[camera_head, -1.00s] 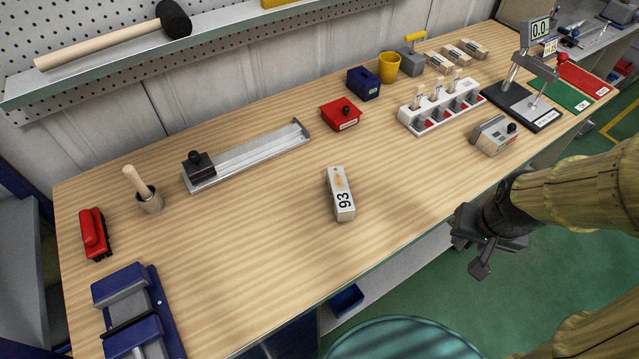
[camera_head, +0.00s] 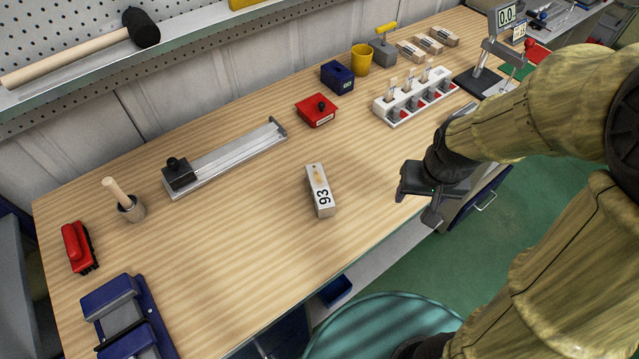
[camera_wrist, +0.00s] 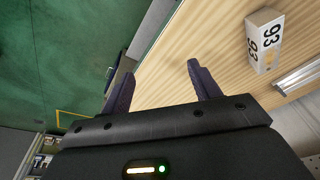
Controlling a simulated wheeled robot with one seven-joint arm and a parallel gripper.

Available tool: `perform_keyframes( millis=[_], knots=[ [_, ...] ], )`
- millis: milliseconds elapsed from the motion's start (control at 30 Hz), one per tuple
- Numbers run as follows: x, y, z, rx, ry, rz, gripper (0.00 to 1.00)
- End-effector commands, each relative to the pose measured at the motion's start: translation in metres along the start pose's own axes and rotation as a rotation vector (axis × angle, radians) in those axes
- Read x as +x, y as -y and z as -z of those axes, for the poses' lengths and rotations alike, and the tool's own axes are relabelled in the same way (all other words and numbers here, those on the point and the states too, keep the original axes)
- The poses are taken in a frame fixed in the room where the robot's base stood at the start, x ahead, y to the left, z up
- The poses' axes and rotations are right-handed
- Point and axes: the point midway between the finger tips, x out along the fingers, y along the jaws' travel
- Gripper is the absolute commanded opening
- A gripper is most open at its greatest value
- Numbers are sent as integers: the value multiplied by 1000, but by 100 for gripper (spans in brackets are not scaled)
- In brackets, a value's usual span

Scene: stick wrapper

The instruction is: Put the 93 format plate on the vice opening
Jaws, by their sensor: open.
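The 93 format plate (camera_head: 320,190) is a pale block marked "93" on the middle of the wooden bench, near its front edge. It also shows in the wrist view (camera_wrist: 264,38) at the upper right, to the right of my fingers. The vice (camera_head: 127,318) is blue and grey, at the bench's near left corner, partly cut off by the picture's lower edge. My gripper (camera_head: 416,205) is right of the plate, near the bench's front edge. In the wrist view its two fingers (camera_wrist: 160,88) are apart with nothing between them.
A grey rail fixture (camera_head: 228,158) lies behind the plate. The wood between plate and vice is clear.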

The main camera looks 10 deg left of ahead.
Motion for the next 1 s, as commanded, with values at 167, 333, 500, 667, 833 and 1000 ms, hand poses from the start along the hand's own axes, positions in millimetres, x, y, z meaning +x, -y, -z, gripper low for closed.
perform_keyframes(
  millis=[167, 333, 500, 667, 833, 1000],
  knots=[
    [-27, 49, 29, -98, 25, 25, 62],
    [-45, 99, 47, -190, 44, 39, 62],
    [-65, 154, 57, -287, 55, 46, 62],
    [-77, 193, 58, -353, 59, 48, 62],
    [-79, 205, 57, -373, 60, 49, 62],
    [-78, 205, 57, -372, 60, 49, 62]
  ],
)
